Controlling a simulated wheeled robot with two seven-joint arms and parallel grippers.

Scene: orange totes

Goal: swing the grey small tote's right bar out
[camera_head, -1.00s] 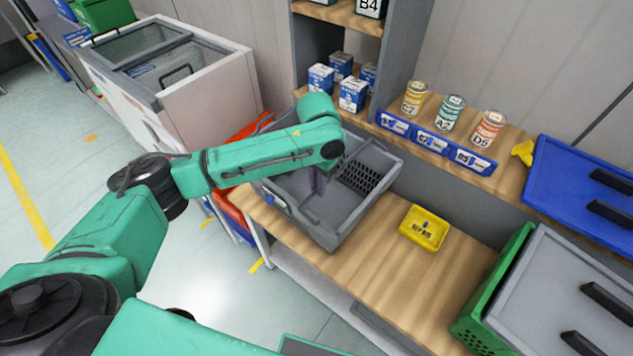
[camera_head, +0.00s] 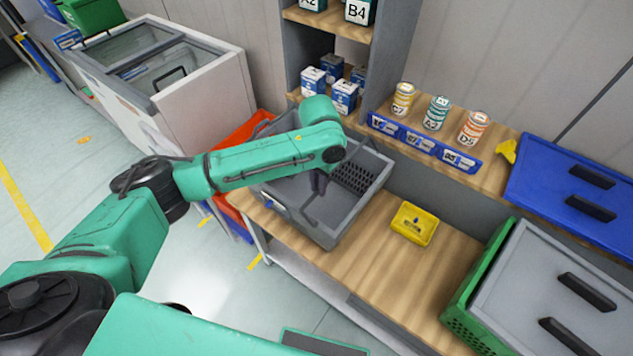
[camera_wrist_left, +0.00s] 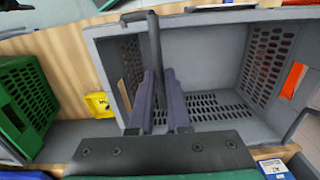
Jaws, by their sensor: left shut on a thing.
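The grey small tote (camera_head: 375,189) stands on the wooden bench, open at the top, with slotted walls. It fills much of the left wrist view (camera_wrist_left: 215,57). My left gripper (camera_head: 319,184) is low inside the tote's opening. In the left wrist view my left gripper (camera_wrist_left: 160,88) is shut on a dark bar (camera_wrist_left: 154,40) of the tote, which runs between its fingers toward the tote's rim. In the head view the bar is thin and partly hidden by my gripper and arm. My right gripper is not in view.
A yellow bin (camera_head: 414,223) sits right of the tote on the bench (camera_head: 375,262). A green crate with a grey lid (camera_head: 545,290) is further right. Cans (camera_head: 437,113) and blue-white boxes (camera_head: 344,96) stand on the shelf behind. An orange tote (camera_head: 237,138) is behind my arm.

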